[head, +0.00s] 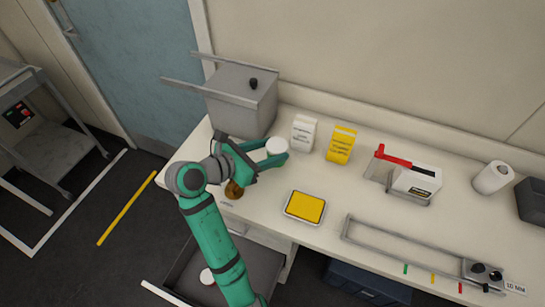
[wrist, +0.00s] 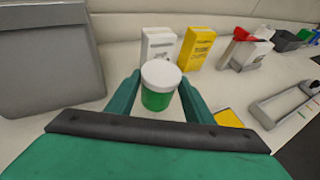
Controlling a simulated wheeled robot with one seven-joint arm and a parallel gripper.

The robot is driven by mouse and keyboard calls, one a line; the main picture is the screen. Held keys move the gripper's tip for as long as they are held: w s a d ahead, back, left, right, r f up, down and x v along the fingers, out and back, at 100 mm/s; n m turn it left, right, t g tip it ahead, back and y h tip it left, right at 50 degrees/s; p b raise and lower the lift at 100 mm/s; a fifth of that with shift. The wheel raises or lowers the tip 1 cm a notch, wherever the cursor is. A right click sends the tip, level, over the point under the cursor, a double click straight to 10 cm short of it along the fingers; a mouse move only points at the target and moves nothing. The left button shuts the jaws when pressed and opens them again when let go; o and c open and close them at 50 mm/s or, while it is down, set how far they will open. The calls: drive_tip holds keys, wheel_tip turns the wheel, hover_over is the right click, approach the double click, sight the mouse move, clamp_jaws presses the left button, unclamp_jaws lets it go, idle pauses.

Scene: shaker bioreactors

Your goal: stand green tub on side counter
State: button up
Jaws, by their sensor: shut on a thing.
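The green tub (wrist: 158,99) has a white lid and stands upright between my gripper's two fingers in the wrist view. In the head view its white lid (head: 277,146) shows, and the fingers hide most of the body. My gripper (head: 266,153) is shut on the tub, over the left part of the long pale counter (head: 380,228). I cannot tell whether the tub's base touches the counter top.
A grey box (head: 241,101) stands left of the tub. White (head: 303,132) and yellow (head: 341,144) cartons stand behind it. A yellow-topped tray (head: 305,207) lies in front to the right. A brown round object (head: 234,190) sits near the front edge. An open drawer (head: 260,268) juts out below.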

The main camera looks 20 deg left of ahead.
drive_tip(key=shift+a+f, duration=0.1)
drive_tip(key=shift+f, duration=0.05)
drive_tip(key=f, duration=0.2)
drive_tip(key=d+f, duration=0.1)
drive_tip(key=f, duration=0.1)
drive_tip(key=shift+w+d, duration=0.1)
drive_tip(key=shift+w, duration=0.2)
drive_tip(key=shift+a, duration=0.2)
drive_tip(key=o, duration=1.1)
